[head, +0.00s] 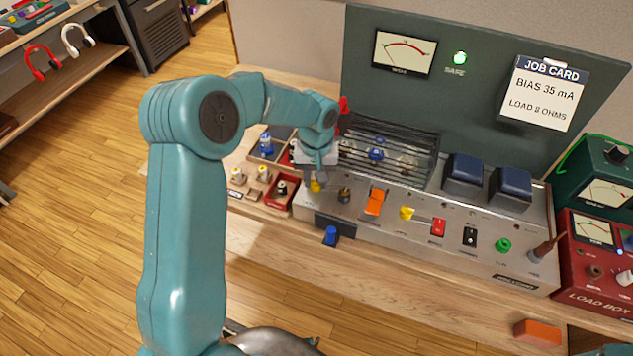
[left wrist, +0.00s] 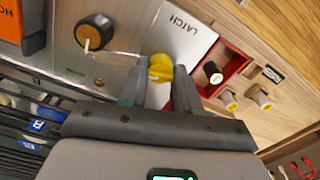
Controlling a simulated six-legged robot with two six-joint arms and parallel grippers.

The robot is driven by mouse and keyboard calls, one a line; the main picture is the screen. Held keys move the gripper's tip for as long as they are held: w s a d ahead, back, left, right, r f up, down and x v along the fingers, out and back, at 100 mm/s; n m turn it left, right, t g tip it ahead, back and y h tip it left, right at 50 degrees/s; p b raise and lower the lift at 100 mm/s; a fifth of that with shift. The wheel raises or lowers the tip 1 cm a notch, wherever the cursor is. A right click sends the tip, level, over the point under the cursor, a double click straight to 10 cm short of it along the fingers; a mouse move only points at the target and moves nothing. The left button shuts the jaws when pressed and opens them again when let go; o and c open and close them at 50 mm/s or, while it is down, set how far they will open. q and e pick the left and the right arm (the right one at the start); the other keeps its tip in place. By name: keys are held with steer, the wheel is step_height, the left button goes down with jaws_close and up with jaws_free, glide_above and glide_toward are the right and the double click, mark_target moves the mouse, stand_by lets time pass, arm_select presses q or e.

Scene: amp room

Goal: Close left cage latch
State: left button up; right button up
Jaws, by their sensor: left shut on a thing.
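The left latch is a small yellow knob (head: 316,185) at the left end of the grey amp chassis (head: 520,278). In the left wrist view the yellow knob (left wrist: 160,66) sits beside a white plate marked LATCH (left wrist: 185,38). My left gripper (head: 317,174) points down at it, and in the left wrist view the fingers (left wrist: 160,82) are shut on the yellow knob, one on each side. The dark barred cage (head: 405,133) lies behind, over the chassis top; my arm hides its left end. I cannot tell whether the latch is engaged. My right gripper is not in view.
A dark knob (head: 344,195) and an orange switch (head: 375,201) stand close right of the latch. A red tray (head: 280,198) with small parts lies to the left. A blue knob (head: 331,235) is in front. The wooden bench front has free room.

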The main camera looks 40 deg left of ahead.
arm_select(q)
steer(key=n+b, duration=0.2)
steer(key=n, duration=0.1)
steer(key=shift+n, duration=0.4)
steer(key=n+b, duration=0.2)
steer(key=n, duration=0.1)
steer(key=shift+n, duration=0.3)
steer(key=n+b, duration=0.1)
steer(key=n, duration=0.2)
steer(key=shift+n+b, duration=0.3)
steer(key=shift+b, duration=0.05)
steer(key=shift+r+n+b, duration=0.2)
steer(key=shift+n+b, duration=0.3)
steer(key=shift+n, duration=1.1)
steer(key=shift+w+n, duration=0.1)
steer(key=shift+n, duration=0.2)
steer(key=o, duration=1)
steer(key=shift+d, duration=0.1)
